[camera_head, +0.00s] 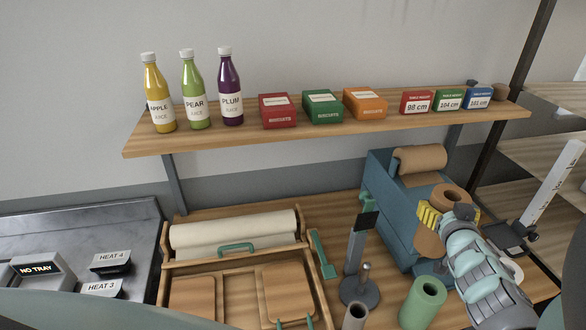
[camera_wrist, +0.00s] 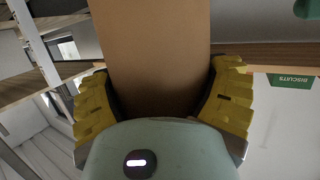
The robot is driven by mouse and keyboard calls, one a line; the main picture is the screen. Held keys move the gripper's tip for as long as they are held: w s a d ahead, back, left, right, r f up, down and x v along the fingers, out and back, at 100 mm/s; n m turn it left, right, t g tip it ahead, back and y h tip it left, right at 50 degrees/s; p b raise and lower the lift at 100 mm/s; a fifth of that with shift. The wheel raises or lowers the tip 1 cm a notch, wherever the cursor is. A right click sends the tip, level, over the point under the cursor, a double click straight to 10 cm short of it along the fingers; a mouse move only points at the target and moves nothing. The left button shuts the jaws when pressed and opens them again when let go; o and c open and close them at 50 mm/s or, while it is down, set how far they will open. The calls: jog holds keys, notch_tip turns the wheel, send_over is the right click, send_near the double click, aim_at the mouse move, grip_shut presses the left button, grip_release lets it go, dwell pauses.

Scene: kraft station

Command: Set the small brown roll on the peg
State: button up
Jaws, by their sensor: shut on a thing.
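The small brown roll (camera_head: 429,243) is upright, its open top end facing the camera, in front of the blue machine. My gripper (camera_head: 440,216) is shut on it, with yellow fingers on either side. In the wrist view the roll (camera_wrist: 158,60) fills the space between the yellow fingers of my gripper (camera_wrist: 162,95). A short grey peg (camera_head: 365,272) stands on a dark round base (camera_head: 359,294), left of the held roll and apart from it. Nothing is seen on the peg. The roll's lower end is partly hidden by my arm.
A green roll (camera_head: 424,300) and a narrow tube (camera_head: 355,317) stand near the peg. A blue machine (camera_head: 392,211) bearing a larger brown roll (camera_head: 420,159) is behind. A dark post (camera_head: 356,247) rises beside the peg. A wooden tray (camera_head: 230,281) lies left; the shelf (camera_head: 330,135) hangs above.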

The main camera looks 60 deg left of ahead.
jog(key=s+a+n+g+y+p, duration=0.1)
jog(key=s+a, duration=0.2)
jog(key=s+a+f+n+g+y+p, duration=0.1)
jog(key=s+a+n+g, duration=0.1)
jog(key=s+a, duration=0.1)
jog(key=s+a+f+n+g+y+p, duration=0.1)
jog(key=s+a+g, duration=0.1)
jog(key=s+a, duration=0.1)
jog(key=shift+s+a+f+n+y, duration=0.1)
jog(key=shift+s+a+n+y, duration=0.1)
jog(key=shift+s, duration=0.25)
jog(key=shift+s+a+f+n+y, duration=0.1)
jog(key=shift+s+a, duration=0.05)
jog(key=shift+s, duration=0.25)
jog(key=b, duration=0.6)
send_over(368, 268)
jog(key=shift+w+a+f, duration=0.1)
jog(key=shift+a+f, duration=0.05)
jog(key=shift+f, duration=1.25)
jog(key=shift+w+a+f, duration=0.1)
jog(key=shift+a+f, duration=0.05)
jog(key=shift+f, duration=1.2)
jog(key=shift+f+b, duration=5.45)
jog(key=shift+f, duration=2)
jog(key=o, duration=1.1)
notch_tip(368, 268, up, 10)
jog(key=shift+f, duration=0.25)
jog(key=shift+r, duration=0.25)
